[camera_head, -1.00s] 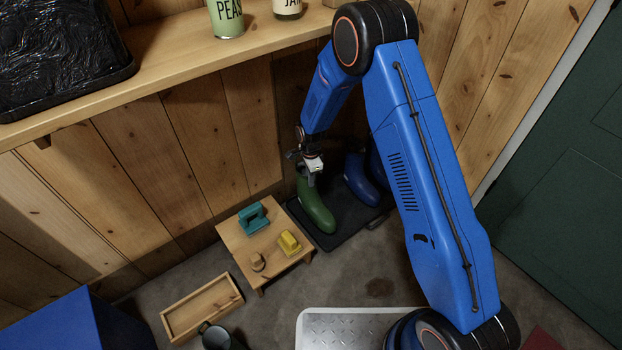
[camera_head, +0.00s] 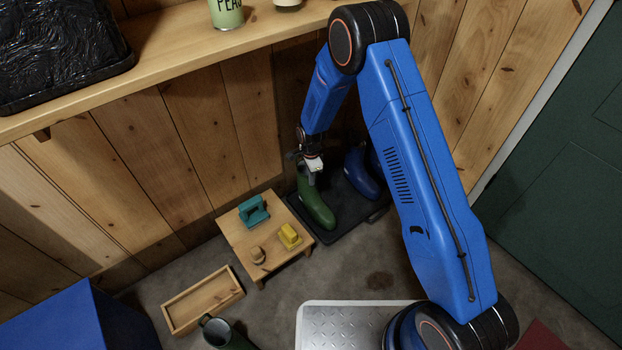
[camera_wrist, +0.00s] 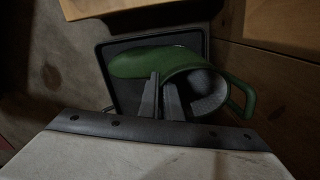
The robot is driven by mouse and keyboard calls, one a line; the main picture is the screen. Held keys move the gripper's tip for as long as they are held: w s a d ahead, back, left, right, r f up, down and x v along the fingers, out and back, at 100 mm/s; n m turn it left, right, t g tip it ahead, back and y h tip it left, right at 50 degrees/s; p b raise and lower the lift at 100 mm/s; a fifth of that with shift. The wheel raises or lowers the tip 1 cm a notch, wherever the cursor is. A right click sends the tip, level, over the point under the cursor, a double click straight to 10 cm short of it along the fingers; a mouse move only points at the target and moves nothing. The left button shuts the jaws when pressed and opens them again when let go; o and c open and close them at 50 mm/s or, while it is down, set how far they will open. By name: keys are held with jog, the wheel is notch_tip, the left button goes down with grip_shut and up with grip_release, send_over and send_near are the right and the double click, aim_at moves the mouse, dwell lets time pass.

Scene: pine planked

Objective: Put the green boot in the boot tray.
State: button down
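The green boot (camera_head: 317,207) stands upright in the dark boot tray (camera_head: 331,237), toe toward the front. It also shows in the wrist view (camera_wrist: 150,62), its opening near my fingers and the tray rim (camera_wrist: 104,75) around it. My gripper (camera_head: 312,178) is at the top of the boot shaft. In the wrist view my two fingers (camera_wrist: 161,88) are close together, with the near edge of the boot's opening between them. They look shut on that edge. Whether the sole touches the tray floor is hard to tell.
A low wooden table (camera_head: 270,238) with a teal item, a yellow item and a brush-like item stands left. A shallow wooden box (camera_head: 202,300) and a dark green open-topped object (camera_head: 222,333) are on the floor.

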jog(key=shift+f, duration=0.5)
jog(key=c, duration=1.9)
grip_release()
notch_tip(320, 180, up, 17)
jog(key=shift+r, duration=0.2)
